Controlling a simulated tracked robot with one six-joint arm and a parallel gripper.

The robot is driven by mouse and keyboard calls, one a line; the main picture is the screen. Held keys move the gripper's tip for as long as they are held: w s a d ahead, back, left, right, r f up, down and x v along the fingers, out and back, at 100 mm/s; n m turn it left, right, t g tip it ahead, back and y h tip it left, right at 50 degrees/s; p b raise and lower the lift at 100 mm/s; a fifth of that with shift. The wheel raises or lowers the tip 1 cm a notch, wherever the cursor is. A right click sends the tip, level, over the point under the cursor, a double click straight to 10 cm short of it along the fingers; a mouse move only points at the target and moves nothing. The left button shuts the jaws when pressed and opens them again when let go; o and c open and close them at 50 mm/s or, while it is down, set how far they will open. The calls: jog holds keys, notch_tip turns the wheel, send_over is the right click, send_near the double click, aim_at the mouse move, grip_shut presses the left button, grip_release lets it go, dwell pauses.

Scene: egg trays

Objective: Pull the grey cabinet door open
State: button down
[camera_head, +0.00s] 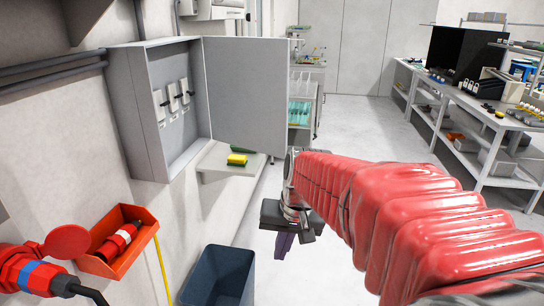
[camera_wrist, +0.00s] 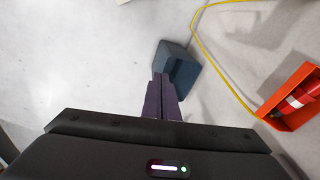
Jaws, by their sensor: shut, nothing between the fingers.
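The grey wall cabinet (camera_head: 130,110) is on the left wall in the head view. Its door (camera_head: 250,95) stands wide open, swung out to the right, and the inside with several switches (camera_head: 174,98) shows. No handle can be made out on the door. My gripper (camera_head: 284,246) is below the door and to its right, pointing down, apart from it. In the wrist view the two dark fingers of my gripper (camera_wrist: 162,80) are together with nothing between them. The cabinet does not show in the wrist view.
A dark blue bin (camera_head: 218,275) stands on the floor below; it shows beyond my fingers in the wrist view (camera_wrist: 180,62). An orange wall box (camera_head: 120,240) is at left. Workbenches (camera_head: 480,115) stand at right; floor between is free.

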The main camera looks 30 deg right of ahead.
jog(key=s+a+r+n+t, duration=0.3)
jog(key=s+a+n, duration=0.2)
jog(key=s+a, duration=0.5)
jog(key=shift+s+r+n+h, duration=0.15)
jog(key=shift+s+n+h, duration=0.15)
jog(key=shift+s+h, duration=0.15)
jog(key=shift+s+a, duration=0.1)
